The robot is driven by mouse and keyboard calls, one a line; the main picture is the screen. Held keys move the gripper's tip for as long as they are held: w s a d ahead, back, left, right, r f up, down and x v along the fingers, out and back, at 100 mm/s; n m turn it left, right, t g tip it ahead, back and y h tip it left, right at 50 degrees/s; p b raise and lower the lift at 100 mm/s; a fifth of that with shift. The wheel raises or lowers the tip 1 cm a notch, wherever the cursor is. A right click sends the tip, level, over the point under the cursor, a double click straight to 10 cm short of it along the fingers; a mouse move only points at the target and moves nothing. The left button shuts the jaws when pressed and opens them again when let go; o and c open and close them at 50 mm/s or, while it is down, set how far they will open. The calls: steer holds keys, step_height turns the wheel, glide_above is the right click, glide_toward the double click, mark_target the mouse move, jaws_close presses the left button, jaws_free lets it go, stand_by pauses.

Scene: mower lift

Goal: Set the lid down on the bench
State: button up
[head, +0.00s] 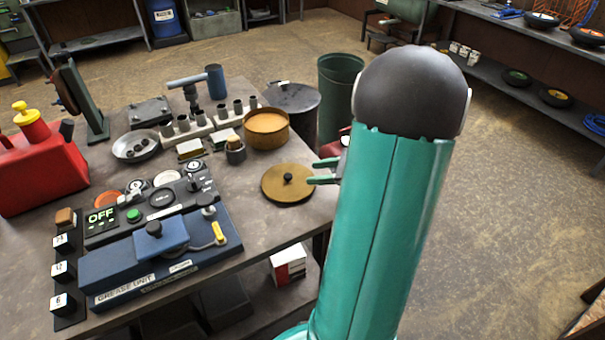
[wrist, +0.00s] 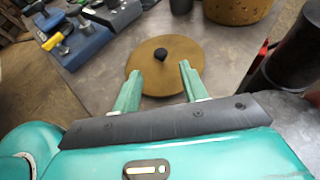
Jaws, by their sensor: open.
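The lid (head: 273,189) is a round, flat, brass-coloured disc with a small black knob in its centre. It lies flat on the bench (head: 253,226) near the right edge. My gripper (head: 312,180) is open, with its green fingertips just right of the lid in the head view. In the wrist view the lid (wrist: 150,76) is ahead of the fingers, its knob beyond and between the two tips. The fingers of my gripper (wrist: 160,72) are apart with nothing held between them. My arm hides part of the area to the right in the head view.
An open brown tin (head: 266,130) stands behind the lid on the bench. The blue grease unit (head: 150,255) with its control panel is to the left. A red can (head: 40,170) is at the far left. A dark drum (head: 292,108) and a green bin (head: 338,90) stand beyond the bench.

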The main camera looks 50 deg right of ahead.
steer(key=v, duration=0.5)
steer(key=w+a+r+n+g, duration=0.2)
steer(key=a+n+g, duration=0.3)
steer(key=a, duration=0.5)
steer(key=w+a+r+n+g, duration=0.2)
steer(key=a+n, duration=0.6)
steer(key=a, duration=0.2)
steer(key=s+a+r+n+h, duration=0.2)
steer(key=a+r+n+h, duration=0.1)
steer(key=a+n, duration=0.4)
steer(key=s+a+r+n+h, duration=0.3)
steer(key=a+n, duration=0.4)
steer(key=n, duration=0.3)
steer(key=shift+t+h, duration=0.3)
steer(key=shift+t, duration=0.1)
